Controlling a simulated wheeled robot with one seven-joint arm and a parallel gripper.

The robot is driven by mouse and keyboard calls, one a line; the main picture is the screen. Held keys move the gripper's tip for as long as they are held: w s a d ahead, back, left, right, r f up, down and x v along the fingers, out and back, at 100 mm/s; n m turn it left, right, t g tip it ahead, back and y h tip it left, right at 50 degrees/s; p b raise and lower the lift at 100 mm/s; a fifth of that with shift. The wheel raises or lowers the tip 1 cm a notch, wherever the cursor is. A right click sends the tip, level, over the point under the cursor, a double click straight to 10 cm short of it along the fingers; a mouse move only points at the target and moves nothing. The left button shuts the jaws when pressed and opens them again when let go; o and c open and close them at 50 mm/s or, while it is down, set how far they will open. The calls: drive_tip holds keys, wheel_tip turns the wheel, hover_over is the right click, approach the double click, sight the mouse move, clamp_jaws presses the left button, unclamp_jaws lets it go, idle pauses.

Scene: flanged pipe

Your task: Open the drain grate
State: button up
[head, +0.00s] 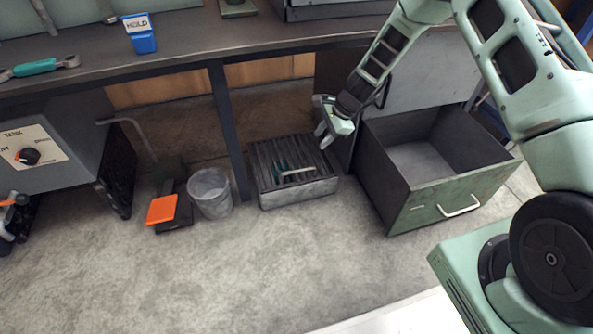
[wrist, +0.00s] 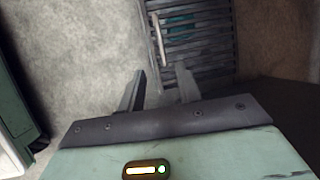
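The drain grate (head: 275,158) is a dark slatted cover on top of a low grey box (head: 300,193) on the floor, with a pale bar handle (head: 298,174) on it. Something teal shows between its slats. The grate (wrist: 205,50) and its handle (wrist: 160,38) also show at the top of the wrist view. My gripper (head: 325,138) is above the grate's right back side in the head view. In the wrist view my gripper (wrist: 160,82) has its two fingers apart with nothing between them. The handle lies beyond the fingertips, not touching them.
An open empty drawer (head: 432,210) stands just right of the grate. A grey bucket (head: 210,194) and an orange dustpan (head: 161,209) are to the left. A table leg (head: 229,130) rises behind the grate's left side. The floor in front is clear.

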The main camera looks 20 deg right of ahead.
sight(299, 171)
drive_tip(key=b+x, duration=0.8)
drive_tip(key=x, duration=0.9)
drive_tip(key=shift+s+a, duration=0.1)
drive_tip(key=shift+r, duration=0.1)
clamp_jaws()
